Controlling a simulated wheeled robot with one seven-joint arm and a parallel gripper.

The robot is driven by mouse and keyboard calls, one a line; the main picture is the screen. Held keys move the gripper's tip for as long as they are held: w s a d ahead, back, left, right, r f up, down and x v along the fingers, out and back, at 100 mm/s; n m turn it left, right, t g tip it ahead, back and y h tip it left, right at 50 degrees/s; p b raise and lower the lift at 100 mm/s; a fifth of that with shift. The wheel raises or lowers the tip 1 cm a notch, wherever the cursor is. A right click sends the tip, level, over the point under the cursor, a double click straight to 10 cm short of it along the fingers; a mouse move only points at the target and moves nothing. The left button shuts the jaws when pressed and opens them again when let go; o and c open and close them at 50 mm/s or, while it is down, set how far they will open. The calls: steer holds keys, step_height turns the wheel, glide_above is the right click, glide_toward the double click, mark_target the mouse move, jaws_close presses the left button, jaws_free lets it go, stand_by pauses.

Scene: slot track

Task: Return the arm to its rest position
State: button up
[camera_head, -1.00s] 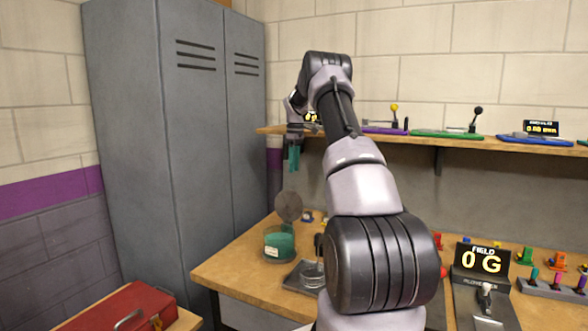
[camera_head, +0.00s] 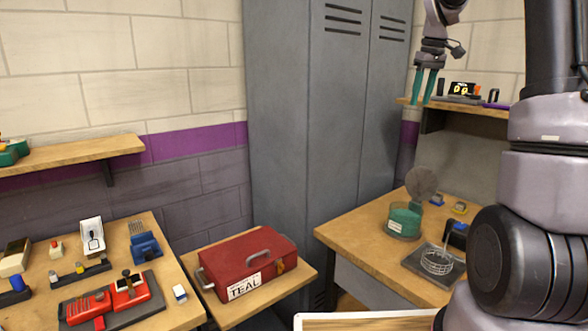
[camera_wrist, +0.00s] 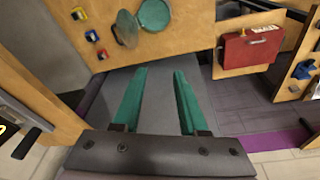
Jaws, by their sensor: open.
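My gripper (camera_head: 424,86) is raised at the upper right of the head view, in front of the shelf end and beside the grey locker (camera_head: 310,120). Its two teal fingers point down and stand apart with nothing between them. In the wrist view the fingers of my gripper (camera_wrist: 160,98) are also spread and empty. My arm fills the right side of the head view and hides part of the right workbench.
A red toolbox (camera_head: 250,265) labelled TEAL sits on a low table. A left bench (camera_head: 165,300) holds red devices. A shelf (camera_head: 480,108) is close to my gripper.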

steer(key=s+a+r+m+t, duration=0.15)
steer(key=s+a+r, duration=0.3)
steer(key=s, duration=0.45)
steer(key=s+a+f+m+t, duration=0.1)
steer(key=s+a+f+m, duration=0.1)
steer(key=s, duration=0.9)
steer(key=s+a+f+m+t+y, duration=0.1)
steer(key=s+a+m, duration=0.3)
steer(key=s, duration=0.6)
steer(key=shift+s+a+f+t+y, duration=0.35)
steer(key=shift+a+f+t, duration=0.35)
steer(key=shift+a, duration=0.25)
steer(key=shift+r, duration=0.1)
